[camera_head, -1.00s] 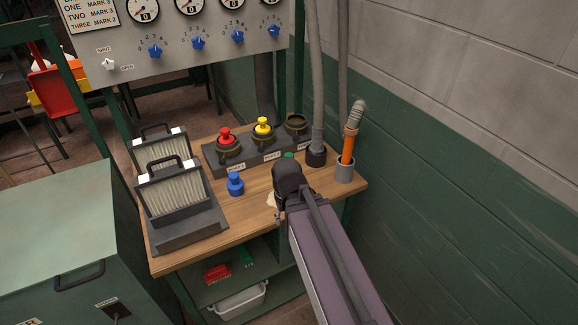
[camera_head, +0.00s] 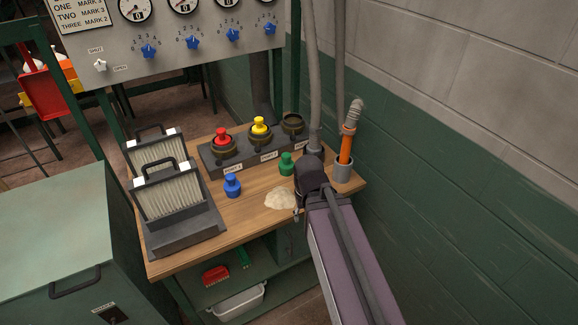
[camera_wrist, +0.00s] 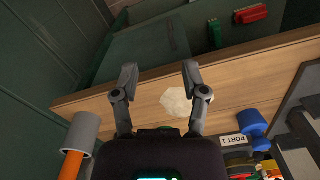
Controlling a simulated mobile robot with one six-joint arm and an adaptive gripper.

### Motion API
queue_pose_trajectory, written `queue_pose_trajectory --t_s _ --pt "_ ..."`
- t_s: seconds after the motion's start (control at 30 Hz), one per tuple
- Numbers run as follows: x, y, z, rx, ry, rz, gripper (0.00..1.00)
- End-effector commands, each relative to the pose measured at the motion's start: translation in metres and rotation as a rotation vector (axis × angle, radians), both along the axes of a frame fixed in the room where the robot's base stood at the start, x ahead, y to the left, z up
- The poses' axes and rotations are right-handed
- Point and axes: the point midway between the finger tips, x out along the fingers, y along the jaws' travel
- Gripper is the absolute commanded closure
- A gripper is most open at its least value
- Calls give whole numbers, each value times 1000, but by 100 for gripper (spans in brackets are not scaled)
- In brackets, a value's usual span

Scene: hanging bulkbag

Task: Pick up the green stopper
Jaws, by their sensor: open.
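The green stopper (camera_head: 286,164) stands upright on the wooden bench, in front of the black port block. My gripper (camera_head: 298,212) is just right of and in front of it, beside the pale powder patch. The stopper is apart from the jaws. In the wrist view my gripper (camera_wrist: 161,72) is open, with nothing between its two fingers. There the stopper is mostly or wholly hidden behind the gripper body. A blue stopper (camera_head: 232,186) stands further left on the bench. Red (camera_head: 222,138) and yellow (camera_head: 259,127) stoppers sit in ports; the third port (camera_head: 293,123) is open.
A pale powder patch (camera_head: 281,199) lies on the bench. Right are a grey cup (camera_head: 343,174) holding an orange-handled tool (camera_head: 348,140) and a hanging grey hose (camera_head: 315,90). Filters in a dark rack (camera_head: 190,235) stand left. A green wall closes the right side.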

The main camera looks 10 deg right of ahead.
Motion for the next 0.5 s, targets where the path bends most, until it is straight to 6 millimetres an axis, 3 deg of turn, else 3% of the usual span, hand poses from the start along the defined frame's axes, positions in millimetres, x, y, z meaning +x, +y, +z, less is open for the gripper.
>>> queue_pose_trajectory --t_s 0.07,0.17,0.2,0.37,0.5 --pt "0 0 0 0 0 0 40" --pt "2 0 1 0 0 4 10" --pt "4 0 2 0 0 10 7" --pt "26 4 13 0 0 67 7" --pt "65 5 30 0 0 190 7"
